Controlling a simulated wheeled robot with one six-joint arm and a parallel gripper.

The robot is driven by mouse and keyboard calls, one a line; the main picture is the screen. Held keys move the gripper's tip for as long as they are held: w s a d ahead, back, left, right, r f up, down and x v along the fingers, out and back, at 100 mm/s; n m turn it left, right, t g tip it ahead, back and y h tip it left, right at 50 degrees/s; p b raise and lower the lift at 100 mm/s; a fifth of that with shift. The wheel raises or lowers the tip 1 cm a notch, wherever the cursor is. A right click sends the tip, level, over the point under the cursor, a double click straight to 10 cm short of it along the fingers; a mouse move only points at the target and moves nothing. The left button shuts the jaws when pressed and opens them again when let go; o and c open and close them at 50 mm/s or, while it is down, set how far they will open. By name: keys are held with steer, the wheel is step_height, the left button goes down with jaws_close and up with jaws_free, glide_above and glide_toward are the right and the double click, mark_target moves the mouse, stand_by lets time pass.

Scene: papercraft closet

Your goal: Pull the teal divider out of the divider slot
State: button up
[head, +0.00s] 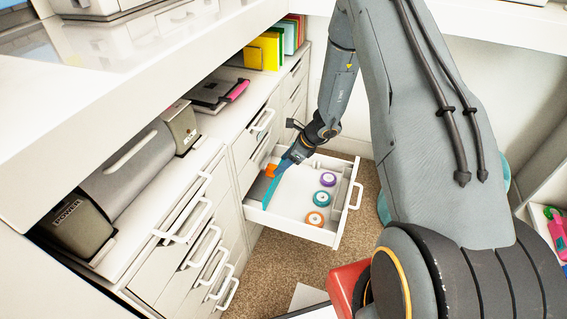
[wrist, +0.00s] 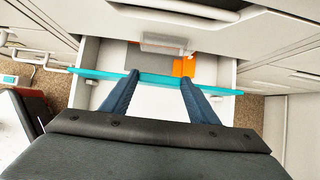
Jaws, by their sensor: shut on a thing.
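The teal divider (head: 272,186) is a thin strip in the pulled-out white drawer (head: 338,232). My gripper (head: 287,161) reaches down into the drawer from above. Its two blue fingers, seen in the wrist view (wrist: 160,79), are shut on the middle of the divider. Small white holders (wrist: 92,82) show at the drawer's side walls near the strip's ends.
Purple (head: 328,179), teal (head: 322,198) and orange (head: 315,218) rolls lie in the drawer's front part. An orange piece (wrist: 184,66) and a grey piece (wrist: 148,52) lie behind the divider. Closed drawers with white handles (head: 201,219) line the left. Bare carpet (head: 283,270) shows below.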

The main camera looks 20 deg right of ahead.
steer(key=shift+r, duration=0.15)
steer(key=shift+r+p, duration=1.1)
steer(key=shift+r, duration=0.3)
steer(key=shift+r, duration=0.1)
steer(key=shift+r+p, duration=1.05)
steer(key=shift+r, duration=0.35)
steer(key=shift+r, duration=0.1)
steer(key=shift+r+p, duration=1.05)
steer(key=shift+r, duration=0.35)
step_height(320, 180, up, 3)
steer(key=shift+p, duration=1.1)
